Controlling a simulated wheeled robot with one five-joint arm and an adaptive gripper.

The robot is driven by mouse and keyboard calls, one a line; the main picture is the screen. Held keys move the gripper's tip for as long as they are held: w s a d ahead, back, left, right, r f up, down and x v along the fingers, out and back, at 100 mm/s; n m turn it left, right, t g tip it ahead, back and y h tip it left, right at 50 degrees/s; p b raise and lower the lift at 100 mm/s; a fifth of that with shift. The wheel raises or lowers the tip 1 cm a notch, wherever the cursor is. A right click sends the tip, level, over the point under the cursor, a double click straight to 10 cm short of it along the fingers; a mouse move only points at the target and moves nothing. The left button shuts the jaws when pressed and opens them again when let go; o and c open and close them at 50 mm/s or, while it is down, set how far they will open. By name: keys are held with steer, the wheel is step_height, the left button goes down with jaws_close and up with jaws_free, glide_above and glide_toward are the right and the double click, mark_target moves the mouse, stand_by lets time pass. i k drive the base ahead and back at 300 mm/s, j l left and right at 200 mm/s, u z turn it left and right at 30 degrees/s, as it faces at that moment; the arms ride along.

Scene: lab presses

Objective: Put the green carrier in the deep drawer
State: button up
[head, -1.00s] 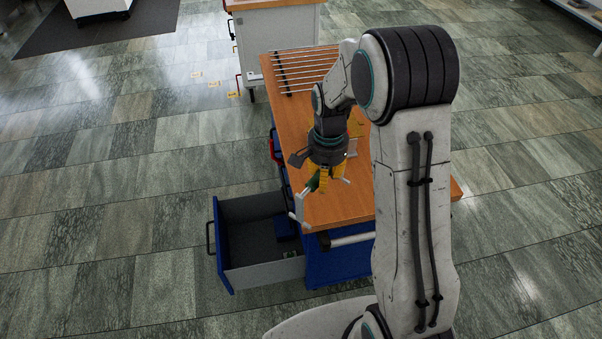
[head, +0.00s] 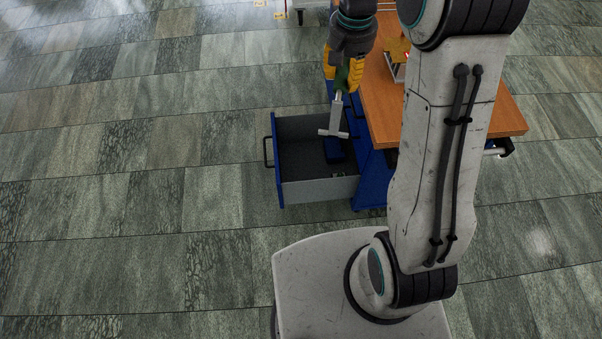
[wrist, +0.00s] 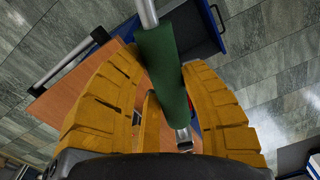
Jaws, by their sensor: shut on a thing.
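The green carrier (wrist: 162,65) has a green grip on a metal bar, with a pale crosspiece at its lower end (head: 335,128). My gripper (head: 343,75) is shut on the green part, its yellow fingers to either side; they also show in the wrist view (wrist: 160,105). The carrier hangs upright above the deep drawer (head: 320,190), which is pulled out from the blue cabinet. Its lower end overlaps the drawer's inside in the head view; I cannot tell its exact height. The drawer has a grey inside and a blue front.
The tiled floor (head: 150,200) at left is clear.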

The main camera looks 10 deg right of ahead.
mark_target(301, 171)
steer(key=j, duration=0.85)
steer(key=i+j+u, duration=0.1)
steer(key=j, duration=0.75)
steer(key=i+j+u, duration=0.1)
steer(key=i+j, duration=0.35)
steer(key=j, duration=0.15)
steer(key=i+j, duration=0.45)
steer(key=j, duration=0.15)
steer(key=i+l+u, duration=0.2)
steer(key=i+l, duration=0.65)
steer(key=i, duration=0.1)
